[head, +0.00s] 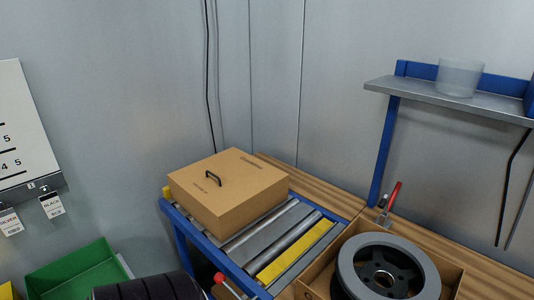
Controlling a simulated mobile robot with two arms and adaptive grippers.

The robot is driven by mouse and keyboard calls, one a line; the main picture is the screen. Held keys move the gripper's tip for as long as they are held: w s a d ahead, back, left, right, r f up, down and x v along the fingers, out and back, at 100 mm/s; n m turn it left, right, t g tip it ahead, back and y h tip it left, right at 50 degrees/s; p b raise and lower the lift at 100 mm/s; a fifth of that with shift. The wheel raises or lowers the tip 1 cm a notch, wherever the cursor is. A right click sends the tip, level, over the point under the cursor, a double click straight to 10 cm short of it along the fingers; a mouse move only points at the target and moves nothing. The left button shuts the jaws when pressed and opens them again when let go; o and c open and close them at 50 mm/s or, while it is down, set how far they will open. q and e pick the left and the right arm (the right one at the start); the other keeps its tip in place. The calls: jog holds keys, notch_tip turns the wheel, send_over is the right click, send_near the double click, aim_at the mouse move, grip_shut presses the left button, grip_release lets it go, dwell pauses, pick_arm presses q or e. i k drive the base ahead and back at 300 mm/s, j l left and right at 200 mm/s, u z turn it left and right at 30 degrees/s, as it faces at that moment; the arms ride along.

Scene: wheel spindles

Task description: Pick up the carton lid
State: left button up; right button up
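The carton lid (236,178) is brown cardboard with a small dark handle (213,178) on its top face. It sits on a carton on the roller conveyor, and I cannot tell where the lid ends and the carton below begins. Neither of my grippers shows in the head view.
The conveyor (232,270) has a blue frame and a yellow strip. An open carton with a wheel (352,263) stands on the wooden bench at the right. A blue-framed shelf (440,95) holds a translucent cup (460,77). A green bin (75,270) and dark rolls (150,288) are at lower left.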

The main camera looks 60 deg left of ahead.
aim_at(225, 191)
jog(key=u, duration=2.15)
